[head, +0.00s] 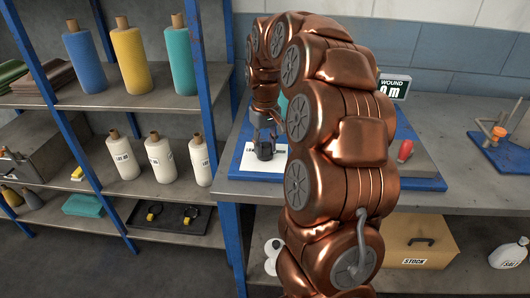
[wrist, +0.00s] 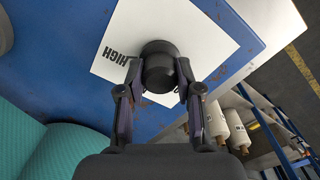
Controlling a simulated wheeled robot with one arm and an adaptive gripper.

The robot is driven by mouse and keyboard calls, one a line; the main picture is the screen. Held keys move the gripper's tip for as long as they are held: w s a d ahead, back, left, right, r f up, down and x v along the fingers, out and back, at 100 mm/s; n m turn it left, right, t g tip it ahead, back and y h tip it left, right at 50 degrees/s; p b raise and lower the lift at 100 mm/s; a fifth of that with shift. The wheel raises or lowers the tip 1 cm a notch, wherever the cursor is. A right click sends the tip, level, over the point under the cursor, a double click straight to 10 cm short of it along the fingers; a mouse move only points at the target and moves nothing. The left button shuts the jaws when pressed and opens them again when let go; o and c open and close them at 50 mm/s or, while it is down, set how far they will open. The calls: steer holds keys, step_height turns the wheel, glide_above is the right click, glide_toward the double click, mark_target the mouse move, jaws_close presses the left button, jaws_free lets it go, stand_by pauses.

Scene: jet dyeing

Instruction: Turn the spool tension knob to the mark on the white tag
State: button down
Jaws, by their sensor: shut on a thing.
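The black round tension knob (wrist: 157,66) sits over the white tag (wrist: 190,30) in the wrist view. The tag reads "HIGH" on one side of the knob; the rest of any marking is hidden or too small to tell. My gripper (wrist: 158,80) is shut on the knob, one finger on each side. In the head view my gripper (head: 264,128) reaches down to the knob (head: 264,151), and the white tag (head: 251,163) lies under it on the blue base. I cannot make out a pointer on the knob.
A teal spool (wrist: 60,152) stands close to my gripper. The blue base (head: 420,184) lies on the grey bench, with a red knob (head: 405,150) and a "WOUND" display (head: 394,87). Shelves with yarn cones (head: 160,157) stand at left. A blue-based fixture (head: 497,145) stands at right.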

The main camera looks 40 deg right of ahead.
mark_target(265, 144)
steer(key=m+b, duration=0.2)
steer(key=m, duration=0.3)
steer(key=shift+b, duration=0.35)
stand_by(0.4)
steer(key=c, duration=0.8)
jaws_free()
steer(key=shift+o, duration=0.2)
step_height(265, 144, up, 12)
